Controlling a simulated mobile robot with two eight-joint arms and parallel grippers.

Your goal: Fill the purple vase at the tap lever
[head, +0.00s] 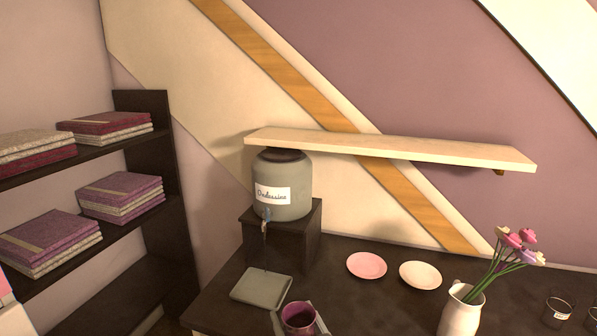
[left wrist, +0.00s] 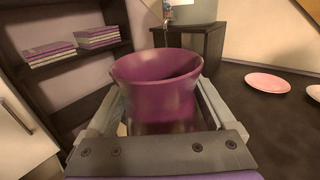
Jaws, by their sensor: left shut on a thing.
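The purple vase (head: 299,316) is at the bottom of the head view, upright with its mouth up. My left gripper (head: 300,325) is shut on it, one finger on each side. In the left wrist view the vase (left wrist: 158,95) fills the middle, and its bottom is hidden. The grey dispenser (head: 283,190) stands on a dark box, with the tap lever (head: 266,214) on its front. A thin dark line drops from the tap toward a square grey tray (head: 248,289); I cannot tell if it is water. The vase is right of and nearer than the tray. My right gripper is not in view.
A pale wall shelf (head: 400,149) hangs above the dispenser. A pink plate (head: 367,265), a cream plate (head: 420,275), a white jug (head: 460,312) of flowers and a glass (head: 557,311) stand to the right. A dark rack (head: 155,180) with folded cloths is left.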

